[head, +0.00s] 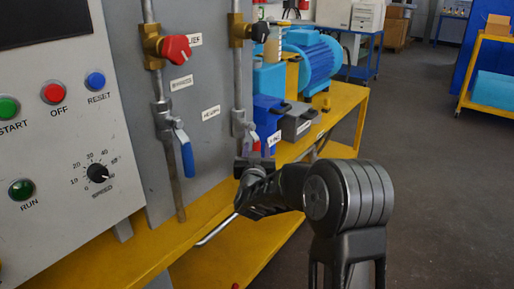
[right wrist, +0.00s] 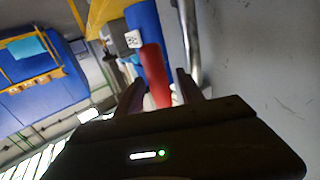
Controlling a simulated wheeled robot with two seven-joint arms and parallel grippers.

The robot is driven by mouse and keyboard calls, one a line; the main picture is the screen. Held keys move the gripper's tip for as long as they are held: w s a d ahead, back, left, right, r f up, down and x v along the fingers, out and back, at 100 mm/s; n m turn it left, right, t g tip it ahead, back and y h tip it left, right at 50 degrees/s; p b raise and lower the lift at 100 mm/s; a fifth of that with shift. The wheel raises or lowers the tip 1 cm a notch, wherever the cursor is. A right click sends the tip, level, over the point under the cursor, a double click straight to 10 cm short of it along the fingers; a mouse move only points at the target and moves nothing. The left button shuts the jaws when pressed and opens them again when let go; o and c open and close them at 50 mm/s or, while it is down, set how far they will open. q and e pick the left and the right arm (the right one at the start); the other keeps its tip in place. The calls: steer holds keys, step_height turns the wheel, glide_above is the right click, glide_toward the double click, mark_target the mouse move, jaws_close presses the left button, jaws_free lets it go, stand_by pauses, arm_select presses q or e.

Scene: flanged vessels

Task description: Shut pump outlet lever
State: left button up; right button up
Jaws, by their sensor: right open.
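A lever valve (head: 240,125) sits on the right-hand vertical pipe of the grey panel. Its red-sleeved lever (right wrist: 155,75) shows in the right wrist view, between my open fingers, with no clear grip on it. In the head view my right gripper (head: 254,163) is just below that valve and hides most of the red lever. The right gripper also shows in the right wrist view (right wrist: 159,88). A second lever valve with a blue handle (head: 187,160) is on the left-hand pipe, its handle hanging down. I cannot read which valve is the pump outlet. My left gripper is not in view.
A red knob (head: 176,49) and a black knob (head: 260,32) sit above the levers. A control box (head: 65,130) with buttons is at left.

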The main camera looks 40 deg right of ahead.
steer(key=shift+x, duration=1.3)
jaws_close()
steer(key=shift+a, duration=0.1)
stand_by(0.4)
